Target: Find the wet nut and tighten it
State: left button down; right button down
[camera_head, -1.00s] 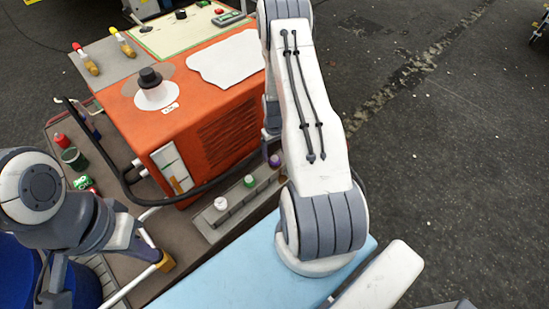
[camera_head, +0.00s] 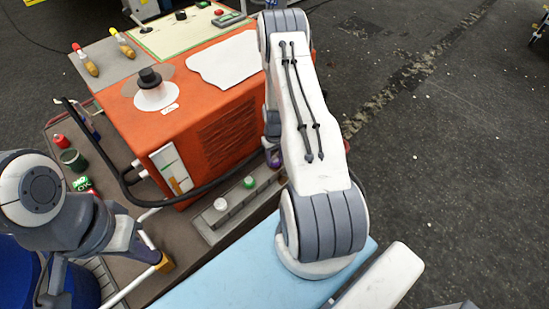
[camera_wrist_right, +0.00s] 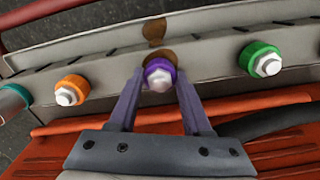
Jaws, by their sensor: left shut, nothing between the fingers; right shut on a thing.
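In the right wrist view, a purple nut (camera_wrist_right: 160,73) with a pale hex end sits on the grey rail, with brown stains on the metal above and behind it. My right gripper (camera_wrist_right: 158,84) is shut on this nut, one finger on each side. In the head view, the purple nut (camera_head: 274,158) shows beside my right arm, which hides most of that gripper. A green nut (camera_wrist_right: 264,59) and an orange nut (camera_wrist_right: 71,90) stand on either side of it along the rail. My left gripper (camera_head: 153,253) is shut and empty at lower left, away from the nuts.
The grey rail (camera_head: 234,212) also carries a white-topped nut (camera_head: 221,204) at its near end. An orange machine (camera_head: 185,125) stands behind it, with a dark hose along its base. A light blue surface (camera_head: 255,275) is in front.

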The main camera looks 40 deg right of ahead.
aim_at(275, 160)
jog(key=shift+m, duration=0.3)
jog(key=shift+m+p, duration=0.3)
jog(key=shift+m, duration=2.5)
jog(key=shift+c, duration=1.7)
grip_release()
jog(key=shift+r, duration=0.1)
notch_tip(275, 160, up, 10)
jog(key=p, duration=0.1)
jog(key=shift+r, duration=0.15)
